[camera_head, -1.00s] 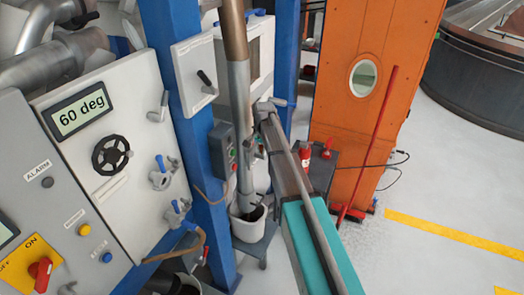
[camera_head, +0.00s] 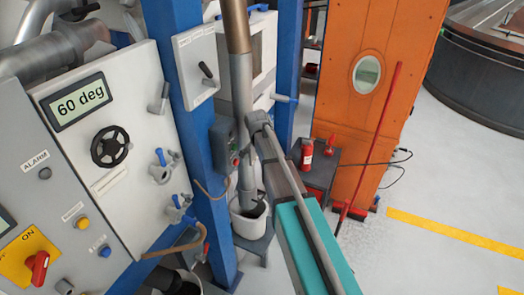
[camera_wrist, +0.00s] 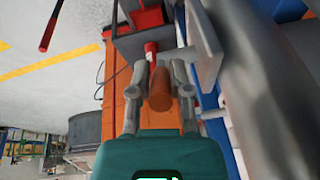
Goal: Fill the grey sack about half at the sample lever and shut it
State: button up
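My gripper (camera_wrist: 160,75) shows in the wrist view with its two grey fingers spread apart. An orange-brown cylinder (camera_wrist: 160,88) appears between them. I cannot tell whether the fingers touch it. In the head view the gripper end is mostly hidden behind my arm, near the vertical grey pipe (camera_head: 241,95). I cannot pick out the grey sack in either view. I cannot tell which handle is the sample lever; a grey handle (camera_head: 281,98) sticks out from the white cabinet, and blue-handled valves (camera_head: 162,166) sit on the panel at left.
A white bucket (camera_head: 240,226) stands under the pipe's lower end. A blue post (camera_head: 185,120) and a grey control box (camera_head: 222,140) are close by on the left. A red extinguisher (camera_head: 307,154) stands on a dark cart before the orange tower (camera_head: 345,110).

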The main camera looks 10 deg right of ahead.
jog(key=o, duration=0.4)
jog(key=shift+o, duration=0.2)
jog(key=shift+r, duration=0.1)
